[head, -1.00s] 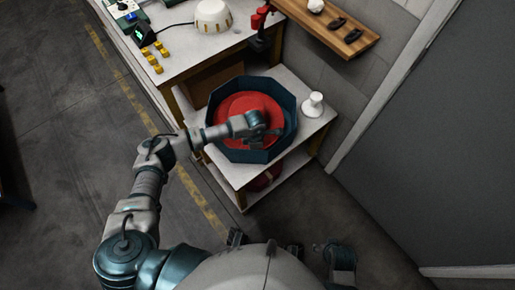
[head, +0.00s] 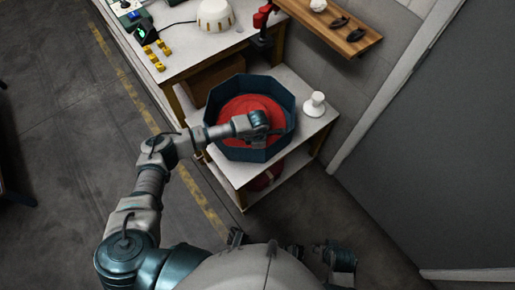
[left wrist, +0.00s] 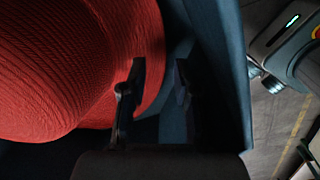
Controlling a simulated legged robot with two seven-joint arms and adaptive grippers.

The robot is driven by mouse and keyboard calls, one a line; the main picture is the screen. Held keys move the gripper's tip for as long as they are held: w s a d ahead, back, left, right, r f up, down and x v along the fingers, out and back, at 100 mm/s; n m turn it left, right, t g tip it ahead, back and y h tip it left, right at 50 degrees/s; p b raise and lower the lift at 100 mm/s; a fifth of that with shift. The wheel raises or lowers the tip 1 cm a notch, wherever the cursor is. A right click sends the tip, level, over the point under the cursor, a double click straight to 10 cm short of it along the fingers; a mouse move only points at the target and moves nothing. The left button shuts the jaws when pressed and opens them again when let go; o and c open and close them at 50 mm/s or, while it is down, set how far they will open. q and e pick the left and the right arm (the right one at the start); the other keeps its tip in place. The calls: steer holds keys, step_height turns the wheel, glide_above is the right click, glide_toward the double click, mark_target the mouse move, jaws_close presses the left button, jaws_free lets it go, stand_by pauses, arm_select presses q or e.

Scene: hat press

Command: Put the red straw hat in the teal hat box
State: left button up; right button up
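The red straw hat (head: 245,106) lies inside the teal hat box (head: 226,94), an open eight-sided box on the white stand. In the left wrist view the hat (left wrist: 70,65) fills the left side, and the teal box wall (left wrist: 226,60) rises on the right. My left gripper (head: 274,137) is over the right part of the hat, inside the box outline. Its fingers (left wrist: 157,88) are apart, with the hat's brim edge showing between them; I see no firm grip. My right gripper (head: 320,250) hangs low at the bottom, away from the box; its fingers are too small to read.
A white spool-shaped stand (head: 314,104) is right of the box. A dark red item (head: 264,178) is on the lower shelf. The workbench (head: 185,55) behind holds a cream hat form (head: 214,15) and yellow blocks. A wooden shelf (head: 330,25) is on the wall.

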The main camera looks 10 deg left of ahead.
arm_select(q)
steer(key=shift+s+d+f, duration=0.2)
steer(key=shift+d, duration=0.3)
steer(key=shift+r, duration=0.25)
step_height(320, 180, up, 12)
arm_select(e)
steer(key=shift+d+f, duration=0.15)
steer(key=shift+d, duration=0.4)
arm_select(q)
steer(key=shift+f, duration=0.15)
arm_select(e)
steer(key=shift+s, duration=0.1)
